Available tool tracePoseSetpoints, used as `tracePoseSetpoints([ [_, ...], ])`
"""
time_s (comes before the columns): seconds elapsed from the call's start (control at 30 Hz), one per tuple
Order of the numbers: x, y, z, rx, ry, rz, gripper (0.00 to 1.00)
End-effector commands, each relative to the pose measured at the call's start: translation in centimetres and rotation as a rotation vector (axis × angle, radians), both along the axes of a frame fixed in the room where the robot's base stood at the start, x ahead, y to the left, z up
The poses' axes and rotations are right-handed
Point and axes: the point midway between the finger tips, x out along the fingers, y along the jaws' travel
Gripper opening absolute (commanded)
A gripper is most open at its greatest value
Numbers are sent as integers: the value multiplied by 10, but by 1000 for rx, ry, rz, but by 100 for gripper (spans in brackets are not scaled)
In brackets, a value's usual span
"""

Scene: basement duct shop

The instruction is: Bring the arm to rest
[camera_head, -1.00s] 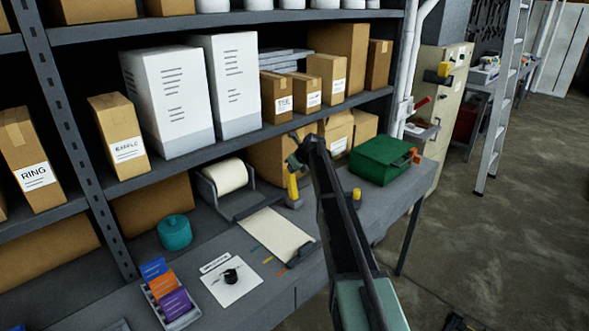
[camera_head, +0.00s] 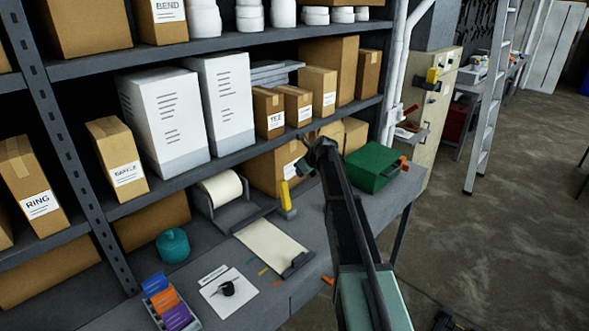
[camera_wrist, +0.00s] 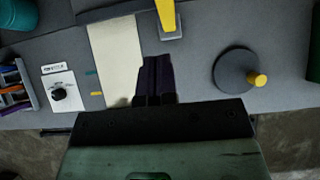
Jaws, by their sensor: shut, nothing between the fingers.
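My gripper (camera_head: 312,158) is at the far end of my dark arm, which reaches out over the grey workbench (camera_head: 382,205) in the head view. In the wrist view my gripper (camera_wrist: 157,65) has its dark fingers together, with nothing between them. They show over the bench, just right of a cream paper sheet (camera_wrist: 115,55). A yellow-handled tool (camera_head: 286,195) stands on the bench left of the arm; its yellow part also shows in the wrist view (camera_wrist: 166,14). The gap between my fingers and the bench is hard to judge.
A dark disc (camera_wrist: 232,68) with a yellow knob lies right of the fingers. A green case (camera_head: 372,168) sits right of the arm. A paper roll (camera_head: 221,188), teal pot (camera_head: 173,246) and card tray (camera_head: 172,305) are left. Loaded shelves stand behind; open floor lies right.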

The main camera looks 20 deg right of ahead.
Motion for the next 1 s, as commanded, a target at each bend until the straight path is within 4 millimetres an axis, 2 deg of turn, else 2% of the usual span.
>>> tracePoseSetpoints([
  [0.03,-4,-1,12,1,0,-1,0],
  [0.1,-7,-3,14,0,0,0,0],
  [0.57,-7,-4,11,-4,-2,6,0],
  [0.67,-8,-3,11,-62,-22,93,0],
  [0.73,-15,-2,8,-170,-40,258,0],
  [0.77,-24,-1,6,-235,-47,357,0],
  [0.87,-83,15,-9,-482,-63,791,0],
  [0.97,-164,57,-41,-703,-85,1334,0],
  [1.0,-200,76,-55,-769,-97,1560,0],
])
